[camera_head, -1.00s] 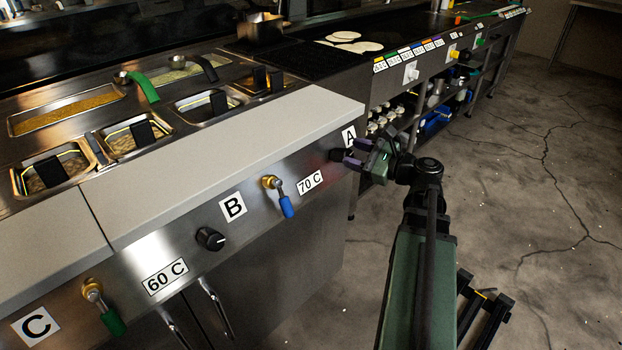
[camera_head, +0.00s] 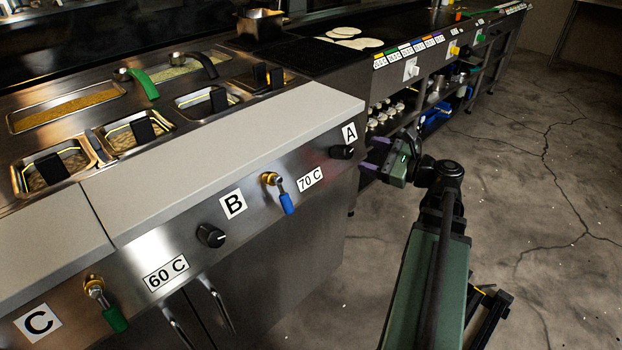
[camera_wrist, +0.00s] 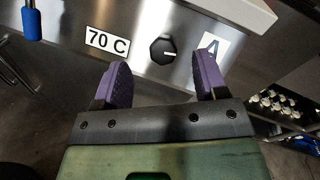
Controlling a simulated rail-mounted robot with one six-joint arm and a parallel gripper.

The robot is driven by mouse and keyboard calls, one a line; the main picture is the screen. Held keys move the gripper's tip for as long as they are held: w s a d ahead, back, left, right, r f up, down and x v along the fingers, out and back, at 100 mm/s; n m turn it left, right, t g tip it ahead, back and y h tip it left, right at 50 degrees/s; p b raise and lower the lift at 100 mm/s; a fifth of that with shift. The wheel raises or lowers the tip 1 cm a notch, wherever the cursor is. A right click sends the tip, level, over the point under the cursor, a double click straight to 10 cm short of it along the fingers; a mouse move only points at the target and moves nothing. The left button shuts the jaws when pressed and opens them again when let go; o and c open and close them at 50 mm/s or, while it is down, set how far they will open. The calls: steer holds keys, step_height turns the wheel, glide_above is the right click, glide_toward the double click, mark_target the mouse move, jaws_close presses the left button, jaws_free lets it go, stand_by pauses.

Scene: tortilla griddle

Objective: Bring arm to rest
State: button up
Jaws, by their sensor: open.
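My gripper (camera_head: 372,155) is open and empty, just right of the steel counter's front panel in the head view. In the wrist view its two purple fingers (camera_wrist: 160,82) stand apart with nothing between them. The black knob (camera_wrist: 163,51) by label A shows beyond and between the fingertips, apart from them. In the head view the same knob (camera_head: 342,152) sits on the panel below label A (camera_head: 349,134), left of my gripper. My green arm link reaches up from the lower right of the head view.
The counter's white ledge (camera_head: 230,150) juts out above the panel. A blue-handled valve (camera_head: 285,200), another black knob (camera_head: 210,236) and a green-handled valve (camera_head: 110,310) stick out from the panel. Shelves (camera_head: 400,110) stand behind my gripper. The floor (camera_head: 540,200) at right is clear.

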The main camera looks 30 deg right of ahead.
steer(key=shift+v, duration=1.05)
